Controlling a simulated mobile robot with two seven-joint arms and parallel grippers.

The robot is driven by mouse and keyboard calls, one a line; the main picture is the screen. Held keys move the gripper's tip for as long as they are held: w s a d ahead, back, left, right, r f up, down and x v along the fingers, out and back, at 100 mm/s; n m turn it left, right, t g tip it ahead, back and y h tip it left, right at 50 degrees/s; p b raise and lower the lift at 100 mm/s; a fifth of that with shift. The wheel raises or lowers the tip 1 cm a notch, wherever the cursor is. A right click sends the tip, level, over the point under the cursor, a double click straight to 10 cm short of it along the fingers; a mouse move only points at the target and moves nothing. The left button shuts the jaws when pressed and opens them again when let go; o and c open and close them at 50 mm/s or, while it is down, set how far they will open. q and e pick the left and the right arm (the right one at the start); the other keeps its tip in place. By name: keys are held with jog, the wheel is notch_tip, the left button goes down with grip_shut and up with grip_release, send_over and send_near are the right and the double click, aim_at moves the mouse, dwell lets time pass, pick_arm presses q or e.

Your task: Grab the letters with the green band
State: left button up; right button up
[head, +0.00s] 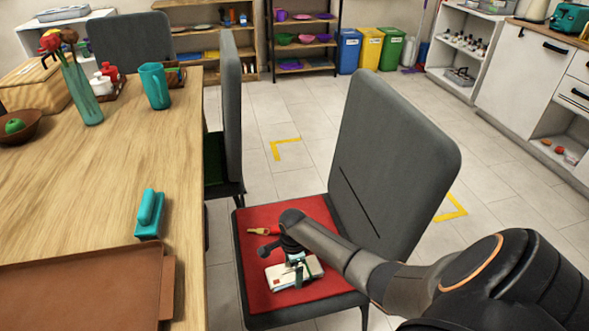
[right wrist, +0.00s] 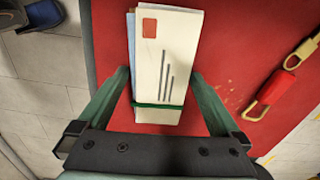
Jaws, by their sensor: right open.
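A stack of white letters (head: 283,276) lies on the red seat pad (head: 251,262) of the near grey chair. In the right wrist view the letters (right wrist: 170,50) show a red stamp and dark lines, with a bluish edge at the left. A green band (right wrist: 158,106) goes around their near end. My right gripper (head: 297,268) is over the letters. In the right wrist view my right gripper (right wrist: 162,74) is open, with one finger on each side of the stack near the band and gaps to both. My left gripper is not in view.
A red and brass-coloured item (right wrist: 275,88) lies on the pad to the right of the letters. The chair backrest (head: 385,150) rises beside my right arm. The wooden table (head: 110,180) is at left, with a teal stamp-like object (head: 150,213) near its edge.

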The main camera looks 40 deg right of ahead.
jog(key=c, duration=1.1)
jog(key=shift+r, duration=0.1)
